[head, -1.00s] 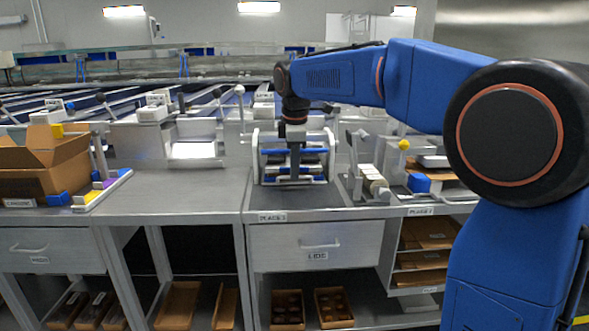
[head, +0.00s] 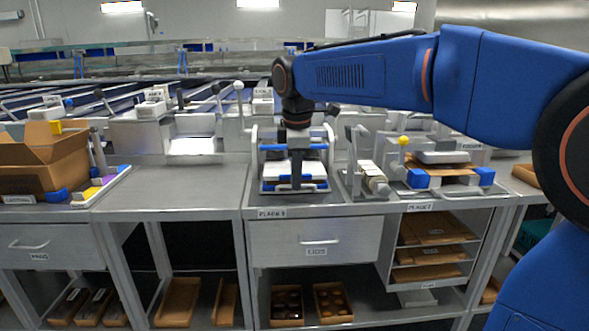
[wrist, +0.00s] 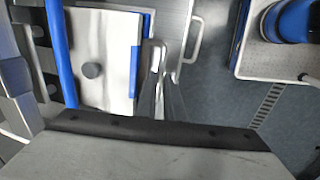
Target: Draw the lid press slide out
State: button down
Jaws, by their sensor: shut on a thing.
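The lid press (head: 256,165) stands on the bench as a light frame with blue bars. Its slide (head: 311,171), white with blue edging, shows at the front of the frame, toward me. In the wrist view the slide's white plate (wrist: 116,45) carries a grey round knob and has blue pieces at its edge. My gripper (head: 297,183) points down at the slide's front. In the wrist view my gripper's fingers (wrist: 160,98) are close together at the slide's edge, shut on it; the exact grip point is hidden.
A drawer marked LIDS (head: 350,238) is below the bench front. Right of the press are a lever fixture (head: 372,180) and a blue-cornered stand (head: 418,180). An open carton (head: 35,165) is at far left. The bench between carton and press is clear.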

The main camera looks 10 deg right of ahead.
jog(key=s+a, duration=0.1)
jog(key=s, duration=0.6)
jog(key=shift+s, duration=0.2)
jog(key=c, duration=2.2)
grip_release()
jog(key=shift+s, duration=0.1)
jog(key=shift+o, duration=0.2)
jog(key=shift+r, duration=0.1)
jog(key=s+r, duration=0.3)
jog(key=r, duration=1.4)
jog(key=shift+a, duration=0.3)
jog(key=shift+s, duration=0.1)
jog(key=s+d+f+m+t, duration=0.1)
jog(key=s+d+f+m, duration=0.4)
jog(key=f, duration=0.6)
jog(key=s+d+f+m, duration=0.5)
jog(key=s+f+m, duration=0.1)
jog(key=f, duration=0.6)
jog(key=s+d+f+m+t, duration=0.1)
jog(key=s+d+f+m, duration=0.4)
jog(key=f, duration=0.6)
jog(key=shift+s+d+f+t, duration=0.3)
jog(key=shift+s, duration=0.8)
